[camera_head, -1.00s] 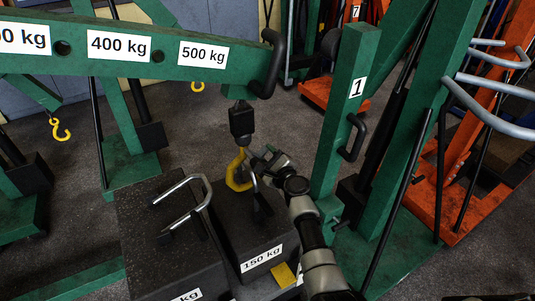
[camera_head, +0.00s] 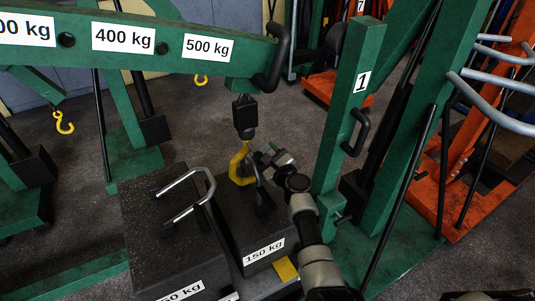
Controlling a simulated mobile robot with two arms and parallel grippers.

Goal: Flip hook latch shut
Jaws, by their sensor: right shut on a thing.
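The yellow hook (camera_head: 241,166) hangs from a black swivel block (camera_head: 244,116) under the end of the green boom (camera_head: 150,42), beside the 500 kg label. It hangs at the handle of the dark 150 kg weight (camera_head: 262,218); I cannot tell whether it is through the handle. The latch is too small to make out. My right gripper (camera_head: 262,160) comes in from the lower right. It is at the hook's right side, shut on part of the hook; its fingertips are partly hidden.
A second dark weight (camera_head: 170,245) with a metal handle stands to the left. The green post marked 1 (camera_head: 345,115) rises close to the right of my arm. An orange jack (camera_head: 465,170) stands at the far right. Grey floor is open behind the weights.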

